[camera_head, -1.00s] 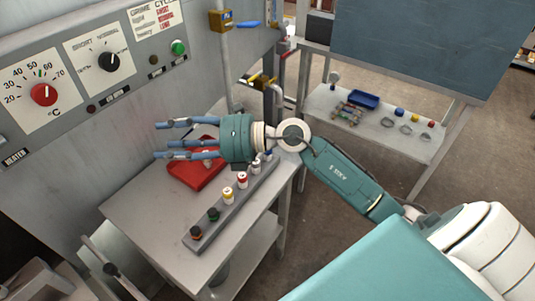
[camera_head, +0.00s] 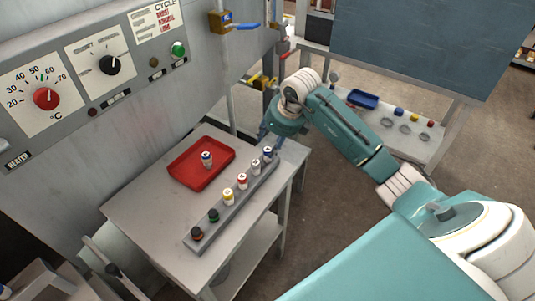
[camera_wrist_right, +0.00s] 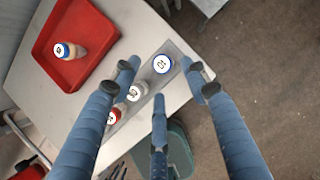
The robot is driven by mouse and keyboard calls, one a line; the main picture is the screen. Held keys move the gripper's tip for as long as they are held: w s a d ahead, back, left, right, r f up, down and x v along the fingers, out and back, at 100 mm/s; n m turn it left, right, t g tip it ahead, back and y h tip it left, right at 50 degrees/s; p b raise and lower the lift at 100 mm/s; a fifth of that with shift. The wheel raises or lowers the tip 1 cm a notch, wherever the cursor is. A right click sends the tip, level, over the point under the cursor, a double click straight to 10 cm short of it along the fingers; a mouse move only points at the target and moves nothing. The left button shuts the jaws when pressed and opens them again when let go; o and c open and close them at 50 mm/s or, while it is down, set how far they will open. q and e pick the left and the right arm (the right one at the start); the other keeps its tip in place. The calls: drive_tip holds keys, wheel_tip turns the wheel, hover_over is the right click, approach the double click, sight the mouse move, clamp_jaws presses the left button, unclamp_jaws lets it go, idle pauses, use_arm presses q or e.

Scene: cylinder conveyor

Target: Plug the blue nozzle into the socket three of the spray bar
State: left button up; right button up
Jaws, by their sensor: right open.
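The spray bar (camera_head: 222,217) is a long grey bar on the table with a row of capped nozzles standing on it. A blue-topped nozzle (camera_head: 267,153) stands at its far end; its top also shows in the right wrist view (camera_wrist_right: 163,64). My right gripper (camera_head: 270,133) is open above the bar's far end. In the wrist view its fingers (camera_wrist_right: 163,78) spread around the end blue-topped nozzle, apparently without touching it.
White (camera_head: 256,167), red (camera_head: 242,181), yellow (camera_head: 228,197), green (camera_head: 213,215) and dark (camera_head: 196,233) nozzles stand along the bar. A control panel (camera_head: 75,80) rises behind the table. A second table (camera_head: 420,152) holds a blue tray (camera_head: 362,99).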

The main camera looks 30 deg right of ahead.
sight(269, 150)
drive_tip(key=p+x, duration=0.1)
drive_tip(key=x, duration=0.3)
drive_tip(key=shift+s+d+f+p, duration=0.1)
drive_tip(key=shift+d+f+p, duration=0.1)
drive_tip(key=shift+p, duration=0.2)
drive_tip(key=shift+w+f, duration=0.2)
drive_tip(key=shift+f, duration=0.35)
drive_tip(key=c, duration=1.1)
